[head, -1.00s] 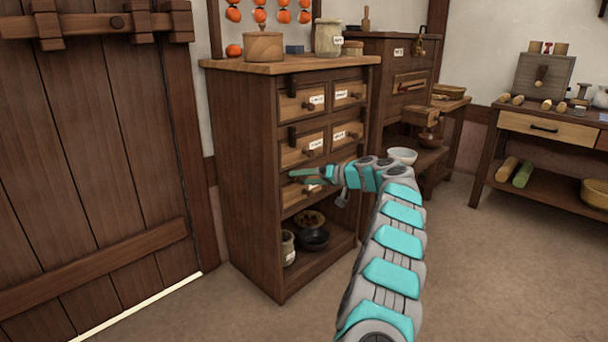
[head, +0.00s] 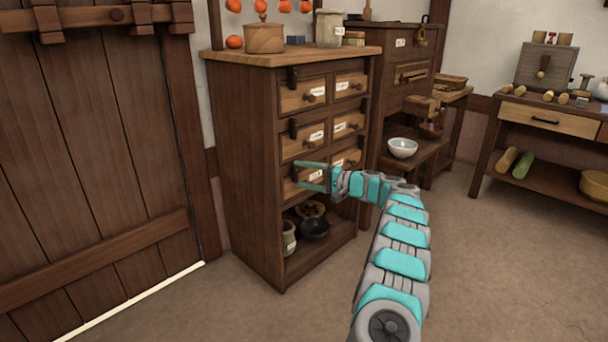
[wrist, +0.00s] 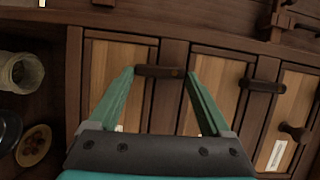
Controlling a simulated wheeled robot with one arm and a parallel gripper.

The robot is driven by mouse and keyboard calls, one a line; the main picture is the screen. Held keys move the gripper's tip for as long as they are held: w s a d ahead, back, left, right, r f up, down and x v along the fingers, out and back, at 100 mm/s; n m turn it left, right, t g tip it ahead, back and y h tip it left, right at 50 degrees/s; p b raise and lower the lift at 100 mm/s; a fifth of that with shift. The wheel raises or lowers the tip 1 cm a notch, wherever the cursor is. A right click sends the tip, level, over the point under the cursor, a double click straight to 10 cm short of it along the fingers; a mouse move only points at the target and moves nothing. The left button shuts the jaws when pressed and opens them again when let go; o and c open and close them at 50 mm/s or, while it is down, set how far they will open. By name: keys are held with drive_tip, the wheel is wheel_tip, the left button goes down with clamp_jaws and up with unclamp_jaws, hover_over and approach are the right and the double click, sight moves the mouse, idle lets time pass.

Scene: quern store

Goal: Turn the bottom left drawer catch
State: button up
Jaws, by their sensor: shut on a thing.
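The bottom left drawer (wrist: 115,58) of the brown cabinet has a light wooden front. Its dark bar catch (wrist: 159,71) lies across the edge of the drawer front in the wrist view, and upright in the head view (head: 294,173). My gripper (head: 298,174) has one green finger above the catch and one below it. In the wrist view my gripper (wrist: 160,73) has its fingertips at the two ends of the catch, closed on it. The drawer's knob is hidden behind my gripper.
Other drawers with similar catches (head: 293,128) sit above. The open shelf below holds a jar (head: 289,238), a black bowl (head: 315,229) and a plate (head: 310,209). A plank door (head: 95,150) stands left; a white bowl (head: 402,147) stands right. The floor in front is clear.

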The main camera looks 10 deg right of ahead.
drive_tip(key=shift+m, duration=0.4)
drive_tip(key=o, duration=1.2)
drive_tip(key=shift+c, duration=0.2)
drive_tip(key=v, duration=0.8)
drive_tip(key=shift+f, duration=0.2)
drive_tip(key=shift+a, duration=0.1)
